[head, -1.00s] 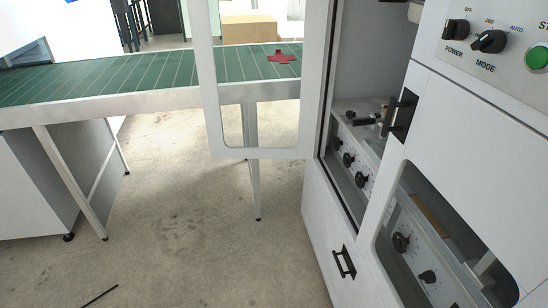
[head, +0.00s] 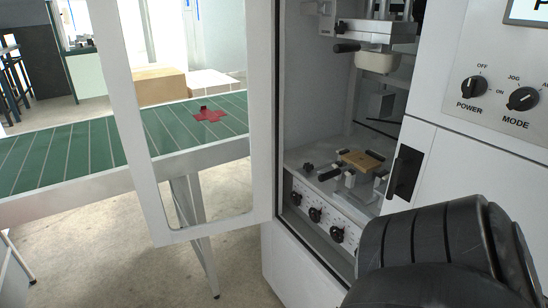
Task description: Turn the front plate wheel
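Inside the open machine cabinet, a pale panel carries a row of black wheels: one at the left (head: 297,198), one in the middle (head: 315,214) and one at the right (head: 337,235). I cannot tell which is the front plate wheel. Above them on the machine bed, a brown block (head: 361,160) sits among black-handled clamps. A black ribbed part of my arm fills the lower right and hides the cabinet's lower front. No fingertips of either gripper show, and nothing is seen touching the wheels.
The cabinet's windowed white door (head: 262,110) stands open to the left of the opening. A black door handle (head: 404,171) is on the right. The control panel (head: 500,85) has POWER and MODE knobs. A green conveyor (head: 75,150) with a red cross-shaped piece (head: 210,115) lies behind the door.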

